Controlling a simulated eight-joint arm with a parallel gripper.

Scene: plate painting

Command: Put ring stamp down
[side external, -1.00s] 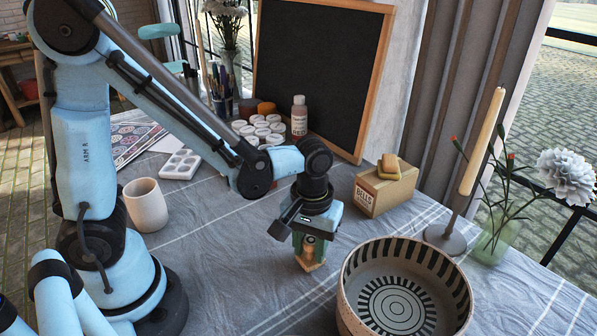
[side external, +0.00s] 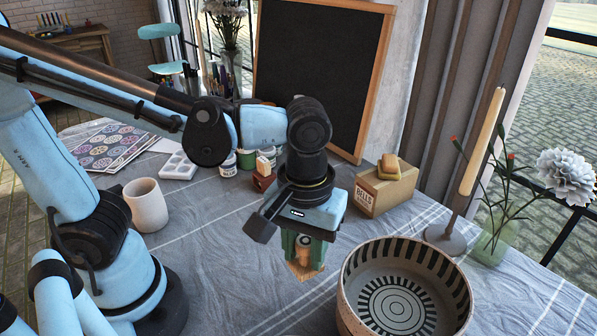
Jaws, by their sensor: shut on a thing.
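My gripper (side external: 304,243) is in the middle of the side view, pointing down. Its green fingers are shut on the ring stamp (side external: 304,269), a wooden stamp. Its pale wooden base shows below the fingers, while most of its handle is hidden between them. The stamp is over the grey cloth, left of the bowl (side external: 349,300) and apart from it. I cannot tell whether its base touches the cloth. The bowl is pale with dark stripes on its inner wall and concentric rings on its floor.
A cardboard box (side external: 372,196) with a wooden piece (side external: 390,168) on top stands behind right. A candle holder (side external: 446,238) stands right. A cup (side external: 146,206) and white palette (side external: 178,166) are left. Paint jars (side external: 228,166) and a reddish block (side external: 264,181) lie behind. Cloth left of the stamp is clear.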

